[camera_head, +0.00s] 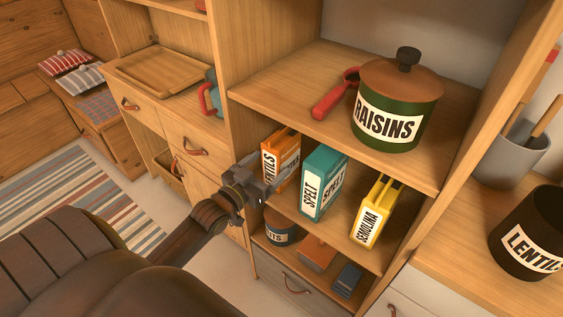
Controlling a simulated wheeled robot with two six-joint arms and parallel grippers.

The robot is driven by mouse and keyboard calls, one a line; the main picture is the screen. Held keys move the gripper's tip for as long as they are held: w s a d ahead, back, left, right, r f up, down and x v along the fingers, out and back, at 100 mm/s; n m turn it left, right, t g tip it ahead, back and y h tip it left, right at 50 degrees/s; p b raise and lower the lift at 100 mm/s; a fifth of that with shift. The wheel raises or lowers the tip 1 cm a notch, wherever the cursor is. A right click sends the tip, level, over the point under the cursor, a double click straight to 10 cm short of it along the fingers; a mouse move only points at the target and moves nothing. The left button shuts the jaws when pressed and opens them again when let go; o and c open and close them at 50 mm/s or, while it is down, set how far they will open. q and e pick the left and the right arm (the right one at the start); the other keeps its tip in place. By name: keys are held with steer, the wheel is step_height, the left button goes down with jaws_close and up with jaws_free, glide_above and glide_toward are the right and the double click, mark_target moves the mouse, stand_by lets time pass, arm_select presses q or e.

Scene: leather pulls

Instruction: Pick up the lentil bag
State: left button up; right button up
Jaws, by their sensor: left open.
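The gripper covers part of the packet's lower left side. I cannot tell whether a finger touches it. My right gripper is not in view.
A teal spelt packet (324,183) stands close to the right, then a yellow semolina packet (374,212). The upper shelf (290,80) overhangs them, holding a green raisins pot (393,112). A tin (281,229) sits below. A black lentil pot (530,235) is far right.

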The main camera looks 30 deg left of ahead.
arm_select(q)
steer(key=shift+w+d+r, duration=0.1)
steer(key=shift+w+d, duration=0.1)
steer(key=shift+w, duration=0.65)
steer(key=shift+w+d+r, duration=0.1)
steer(key=shift+w+d, duration=0.05)
steer(key=shift+w, duration=0.75)
steer(key=shift+w+d, duration=0.2)
steer(key=shift+w, duration=0.65)
steer(key=shift+c, duration=0.3)
steer(key=c, duration=1.4)
steer(key=shift+r, duration=0.15)
steer(key=shift+c, duration=0.5)
